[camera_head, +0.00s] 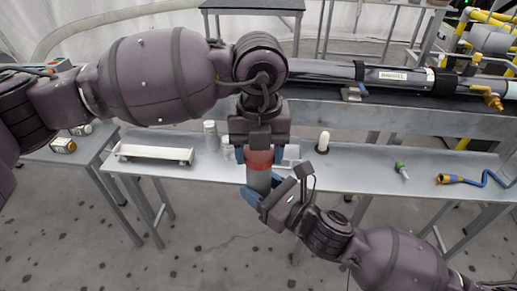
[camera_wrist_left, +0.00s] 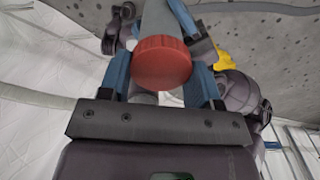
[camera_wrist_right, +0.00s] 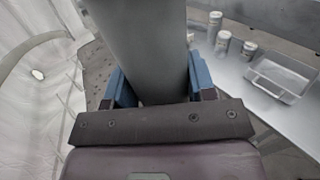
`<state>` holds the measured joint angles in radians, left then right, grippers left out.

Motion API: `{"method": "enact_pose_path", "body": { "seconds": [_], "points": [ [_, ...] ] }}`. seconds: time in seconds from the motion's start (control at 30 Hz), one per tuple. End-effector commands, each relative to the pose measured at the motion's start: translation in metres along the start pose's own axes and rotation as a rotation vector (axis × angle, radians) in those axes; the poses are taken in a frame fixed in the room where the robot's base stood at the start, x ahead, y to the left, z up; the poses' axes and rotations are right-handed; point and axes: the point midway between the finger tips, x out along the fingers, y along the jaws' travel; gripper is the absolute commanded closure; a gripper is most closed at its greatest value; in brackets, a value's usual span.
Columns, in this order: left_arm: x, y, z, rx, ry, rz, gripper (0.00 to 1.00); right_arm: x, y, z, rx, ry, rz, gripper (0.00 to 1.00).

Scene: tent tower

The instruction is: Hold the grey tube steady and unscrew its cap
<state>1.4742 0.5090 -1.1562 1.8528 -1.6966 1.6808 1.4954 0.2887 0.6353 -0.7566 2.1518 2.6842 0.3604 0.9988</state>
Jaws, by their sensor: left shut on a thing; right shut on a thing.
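The grey tube (camera_head: 258,181) is upright in front of the table, with its red cap (camera_head: 260,159) on top. My right gripper (camera_head: 262,196) is shut on the tube's body from the side; the tube (camera_wrist_right: 146,45) fills the space between its blue fingers in the right wrist view. My left gripper (camera_head: 262,152) comes from above and is shut on the cap. In the left wrist view the red cap (camera_wrist_left: 162,62) sits between the blue fingers, with the grey tube (camera_wrist_left: 162,18) beyond it. No gap between cap and tube can be made out.
Behind the grippers is a long metal table (camera_head: 350,172). It bears a white tray (camera_head: 153,153), grey canisters (camera_head: 210,135), a white-topped piece (camera_head: 323,142), a green-tipped piece (camera_head: 401,170) and a yellow-and-blue hose (camera_head: 450,179). A long tube assembly (camera_head: 400,76) lies on the bench behind.

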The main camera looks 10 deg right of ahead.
Motion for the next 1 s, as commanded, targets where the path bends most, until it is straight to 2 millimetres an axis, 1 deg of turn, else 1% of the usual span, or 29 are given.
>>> {"method": "enact_pose_path", "body": {
  "seconds": [0.1, 0.3, 0.4, 0.5, 1.0],
  "points": [
    [0.0003, 0.0017, 0.0011, -0.173, -0.001, 0.005, 0.71, -0.0005, -0.0011, 0.0001, -0.001, 0.000, -0.002, 1.00],
    [0.0003, 0.0008, 0.0009, -0.463, -0.001, 0.006, 0.71, -0.0005, -0.0018, -0.0001, 0.000, 0.001, -0.004, 1.00],
    [0.0002, 0.0004, 0.0008, -0.582, -0.001, 0.006, 0.71, -0.0005, -0.0022, -0.0001, 0.000, 0.001, -0.005, 1.00],
    [0.0002, 0.0001, 0.0007, -0.663, -0.002, 0.007, 0.71, -0.0005, -0.0025, -0.0002, 0.000, 0.002, -0.006, 1.00],
    [0.0001, 0.0002, 0.0008, -0.677, -0.002, 0.007, 0.71, -0.0003, -0.0029, -0.0003, 0.002, 0.002, -0.007, 1.00]
  ]
}}
